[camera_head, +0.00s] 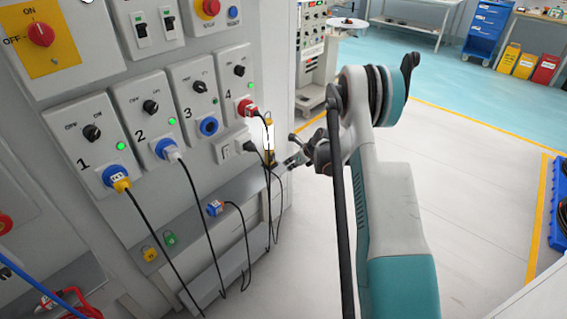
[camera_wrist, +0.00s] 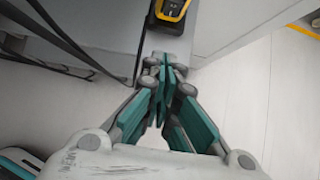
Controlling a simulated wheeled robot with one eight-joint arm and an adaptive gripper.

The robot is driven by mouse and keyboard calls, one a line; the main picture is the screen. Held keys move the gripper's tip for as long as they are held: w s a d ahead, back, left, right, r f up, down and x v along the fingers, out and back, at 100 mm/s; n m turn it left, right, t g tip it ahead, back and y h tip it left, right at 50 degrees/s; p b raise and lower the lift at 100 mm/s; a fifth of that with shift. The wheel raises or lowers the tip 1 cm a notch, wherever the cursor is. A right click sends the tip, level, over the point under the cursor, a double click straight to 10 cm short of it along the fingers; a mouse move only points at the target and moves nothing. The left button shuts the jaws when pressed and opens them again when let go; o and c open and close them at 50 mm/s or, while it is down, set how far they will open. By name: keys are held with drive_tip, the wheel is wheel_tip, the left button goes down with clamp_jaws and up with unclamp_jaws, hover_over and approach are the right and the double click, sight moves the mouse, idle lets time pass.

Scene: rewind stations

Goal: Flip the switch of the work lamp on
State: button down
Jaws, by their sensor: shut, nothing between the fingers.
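The work lamp (camera_head: 268,152) appears to be the narrow yellow-and-black item with a bright white strip, standing at the right end of the grey ledge by the socket panel. In the wrist view, a yellow-and-black body (camera_wrist: 172,10), likely the same lamp, is cut off by the top edge. Its switch cannot be made out clearly. My gripper (camera_head: 288,163) is just right of the lamp in the head view. In the wrist view my gripper (camera_wrist: 164,72) is shut and empty, its fingertips just below the lamp body. I cannot tell whether they touch it.
The socket panel (camera_head: 140,113) carries numbered rotary switches and plugs. Black cables (camera_head: 236,222) hang across the ledge (camera_head: 232,188) close to the lamp. The pale floor (camera_head: 480,190) to the right is clear. A blue drawer cart (camera_head: 488,27) stands far off.

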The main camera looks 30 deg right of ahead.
drive_tip(key=s+f+p+v, duration=0.1)
drive_tip(key=p+v, duration=0.1)
drive_tip(key=v, duration=0.5)
drive_tip(key=shift+s+d+r, duration=0.15)
drive_tip(key=shift+s+d, duration=0.1)
drive_tip(key=shift+d, duration=0.15)
